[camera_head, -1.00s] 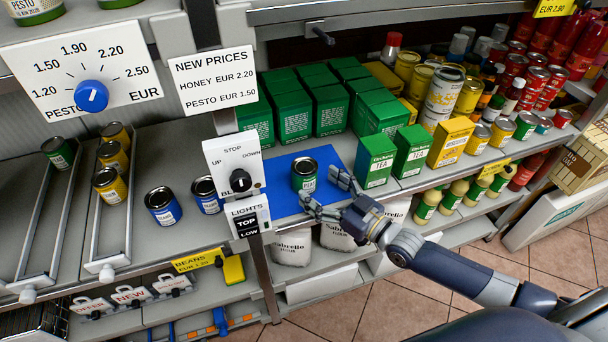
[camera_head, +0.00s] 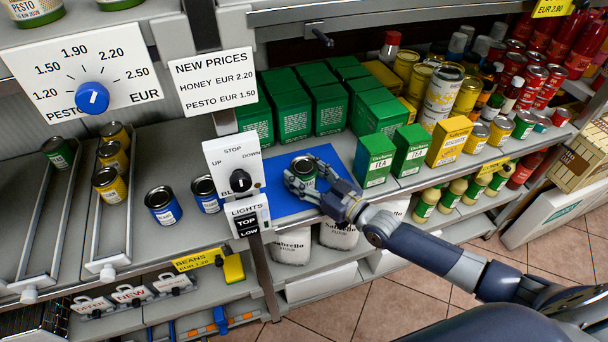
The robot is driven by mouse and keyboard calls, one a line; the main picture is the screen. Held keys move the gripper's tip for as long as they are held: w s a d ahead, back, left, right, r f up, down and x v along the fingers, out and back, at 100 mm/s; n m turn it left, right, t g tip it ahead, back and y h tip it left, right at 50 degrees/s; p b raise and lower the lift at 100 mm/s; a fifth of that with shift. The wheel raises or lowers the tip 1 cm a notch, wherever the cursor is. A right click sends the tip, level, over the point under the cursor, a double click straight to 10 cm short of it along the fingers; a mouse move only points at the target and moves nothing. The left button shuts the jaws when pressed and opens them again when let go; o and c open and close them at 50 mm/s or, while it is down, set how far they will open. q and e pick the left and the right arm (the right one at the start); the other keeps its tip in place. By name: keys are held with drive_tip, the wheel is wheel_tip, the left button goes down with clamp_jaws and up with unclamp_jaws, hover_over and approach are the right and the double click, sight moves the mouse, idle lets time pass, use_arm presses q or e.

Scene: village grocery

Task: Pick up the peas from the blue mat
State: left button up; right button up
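The peas are a small green can (camera_head: 303,164) with a dark rim and a metal lid. The can stands upright on the blue mat (camera_head: 283,207) on the shelf. My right gripper (camera_head: 302,170) has one finger on each side of the can, and the fingers lie close against it. The can still appears to rest on the mat. My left gripper is not in view.
Green tea boxes (camera_head: 375,160) stand right of the mat, with larger green boxes (camera_head: 292,115) behind. A control panel (camera_head: 234,168) on a post stands close to the left. Blue cans (camera_head: 163,205) stand beyond it.

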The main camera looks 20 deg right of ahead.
drive_tip(key=c, duration=0.4)
drive_tip(key=shift+o, duration=0.2)
drive_tip(key=shift+r, duration=0.1)
